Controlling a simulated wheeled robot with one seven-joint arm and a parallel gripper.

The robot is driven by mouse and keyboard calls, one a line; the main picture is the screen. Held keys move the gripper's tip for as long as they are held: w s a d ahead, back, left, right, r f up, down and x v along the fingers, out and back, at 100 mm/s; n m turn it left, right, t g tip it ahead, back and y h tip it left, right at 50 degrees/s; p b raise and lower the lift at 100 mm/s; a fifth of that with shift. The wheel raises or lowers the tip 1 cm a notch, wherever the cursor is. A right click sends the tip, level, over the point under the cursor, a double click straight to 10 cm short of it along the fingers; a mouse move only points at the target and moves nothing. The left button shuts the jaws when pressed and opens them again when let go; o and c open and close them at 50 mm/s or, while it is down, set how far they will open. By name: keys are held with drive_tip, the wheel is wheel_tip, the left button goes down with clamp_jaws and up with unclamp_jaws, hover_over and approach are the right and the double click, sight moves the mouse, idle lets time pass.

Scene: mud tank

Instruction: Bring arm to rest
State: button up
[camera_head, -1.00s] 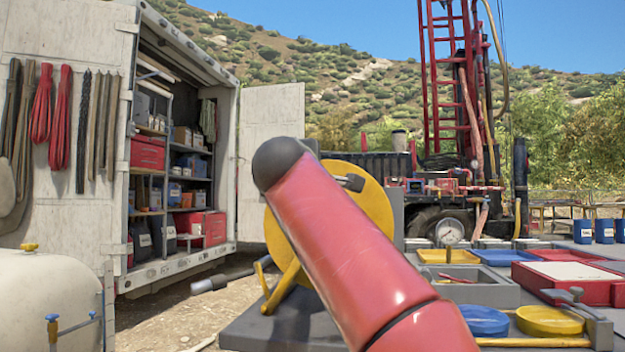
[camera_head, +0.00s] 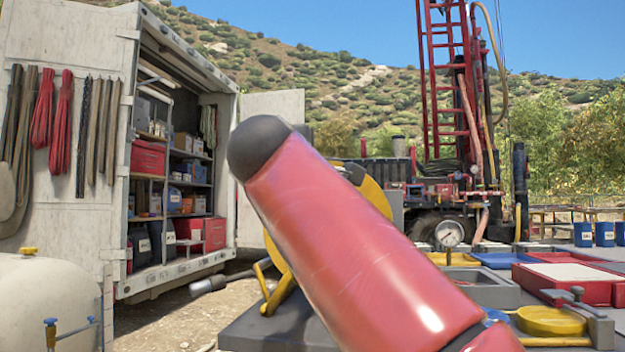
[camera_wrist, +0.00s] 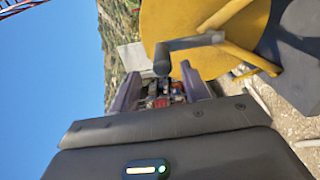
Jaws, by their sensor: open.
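My gripper (camera_wrist: 163,88) shows in the wrist view, with its two fingers apart and nothing between them. In the head view my red arm with its dark rounded end rises through the middle of the picture; the gripper itself cannot be made out there. A yellow reel (camera_wrist: 190,22) with a grey crank handle (camera_wrist: 188,43) fills the top of the wrist view, beyond the fingers. In the head view the yellow reel (camera_head: 374,194) is mostly hidden behind my arm.
An open trailer with shelves (camera_head: 172,190) stands at the left, with a white tank (camera_head: 45,300) before it. At the right, a bench holds a red tray (camera_head: 570,290), a yellow lid (camera_head: 550,320) and a gauge (camera_head: 450,233). A drill rig (camera_head: 447,90) stands behind.

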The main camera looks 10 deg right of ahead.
drive_tip(key=shift+s+a, duration=0.1)
drive_tip(key=shift+s, duration=0.25)
